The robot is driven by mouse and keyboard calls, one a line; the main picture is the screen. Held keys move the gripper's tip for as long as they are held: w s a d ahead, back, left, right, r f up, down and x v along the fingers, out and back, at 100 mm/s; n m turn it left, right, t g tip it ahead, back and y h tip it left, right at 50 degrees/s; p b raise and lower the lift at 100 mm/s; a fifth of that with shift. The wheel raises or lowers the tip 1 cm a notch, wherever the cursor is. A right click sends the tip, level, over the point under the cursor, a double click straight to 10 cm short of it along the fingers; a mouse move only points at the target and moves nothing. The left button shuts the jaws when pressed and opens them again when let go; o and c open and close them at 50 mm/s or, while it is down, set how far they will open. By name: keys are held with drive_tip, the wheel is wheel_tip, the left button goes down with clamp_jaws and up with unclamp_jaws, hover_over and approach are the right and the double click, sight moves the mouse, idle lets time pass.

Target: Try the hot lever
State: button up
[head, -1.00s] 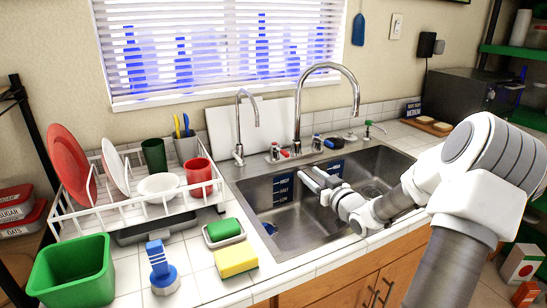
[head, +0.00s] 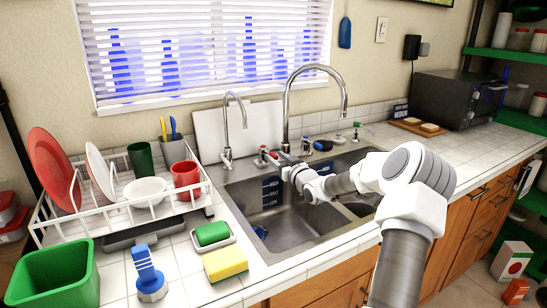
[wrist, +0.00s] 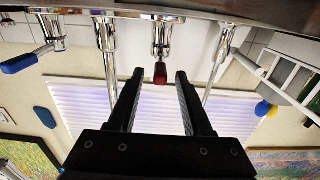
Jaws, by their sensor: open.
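The red lever (wrist: 160,73) sticks out from a chrome valve (wrist: 162,38) in the wrist view, which shows the scene upside down. My gripper (wrist: 160,76) is open, with one finger on each side of the red tip and a gap on both sides; I see no contact. In the head view, my gripper (head: 277,158) is at the back rim of the sink, by the base of the tall faucet (head: 287,110). It partly hides the red lever (head: 263,149). A blue lever (head: 322,145) stands to the right; it also shows in the wrist view (wrist: 28,60).
A smaller faucet (head: 226,130) stands left of the levers. The steel sink (head: 300,222) lies below my arm. A dish rack (head: 125,205), green bin (head: 50,275), brush (head: 149,275) and yellow sponge (head: 225,264) are on the left counter. A dark oven (head: 455,98) is at right.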

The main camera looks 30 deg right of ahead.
drive_tip(key=shift+w+d, duration=0.1)
drive_tip(key=shift+w, duration=1.1)
clamp_jaws()
idle(0.6)
